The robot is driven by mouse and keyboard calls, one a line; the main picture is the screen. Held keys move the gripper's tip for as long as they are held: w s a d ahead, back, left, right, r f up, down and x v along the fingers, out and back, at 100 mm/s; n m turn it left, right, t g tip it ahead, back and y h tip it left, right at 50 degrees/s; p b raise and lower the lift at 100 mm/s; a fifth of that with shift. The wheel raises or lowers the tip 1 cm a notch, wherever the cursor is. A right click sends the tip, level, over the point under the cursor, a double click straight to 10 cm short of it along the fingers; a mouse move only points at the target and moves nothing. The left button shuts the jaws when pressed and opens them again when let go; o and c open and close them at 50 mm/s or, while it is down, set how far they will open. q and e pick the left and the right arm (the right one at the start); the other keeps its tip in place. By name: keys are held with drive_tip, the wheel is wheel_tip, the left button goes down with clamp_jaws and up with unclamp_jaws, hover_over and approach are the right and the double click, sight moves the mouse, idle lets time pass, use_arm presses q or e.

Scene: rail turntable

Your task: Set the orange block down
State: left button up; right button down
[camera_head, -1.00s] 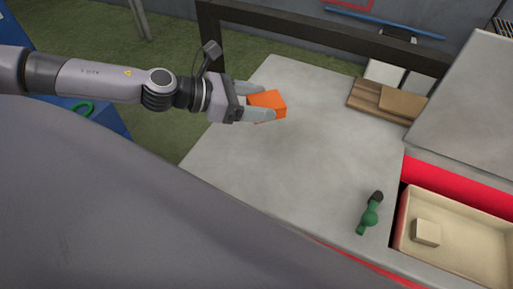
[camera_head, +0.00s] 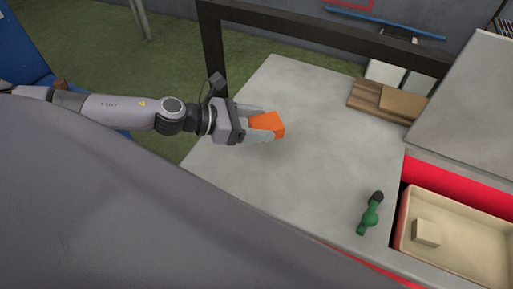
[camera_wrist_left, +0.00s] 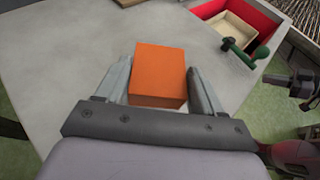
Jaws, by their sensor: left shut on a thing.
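The orange block (camera_head: 267,124) is between the fingers of my left gripper (camera_head: 262,124), over the left part of the grey tabletop (camera_head: 300,150). The gripper is shut on it. In the left wrist view the orange block (camera_wrist_left: 160,75) sits between the two fingers of my left gripper (camera_wrist_left: 160,85), with the grey tabletop (camera_wrist_left: 50,50) behind it. I cannot tell whether the block's underside touches the tabletop. My right gripper is not seen in the head view.
A green tool with a dark end (camera_head: 370,214) lies near the right edge of the tabletop. A cream tray (camera_head: 470,245) holding a small beige block (camera_head: 426,232) is at the right. Brown boards (camera_head: 385,100) lie at the back. The middle of the tabletop is clear.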

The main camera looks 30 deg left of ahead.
sight(257, 158)
use_arm(q)
drive_tip(key=shift+f, duration=0.55)
drive_tip(key=shift+f+b, duration=1.65)
drive_tip(key=shift+f, duration=2.65)
drive_tip(key=shift+f, duration=0.15)
drive_tip(key=o, duration=1.1)
drive_tip(key=shift+c, duration=0.2)
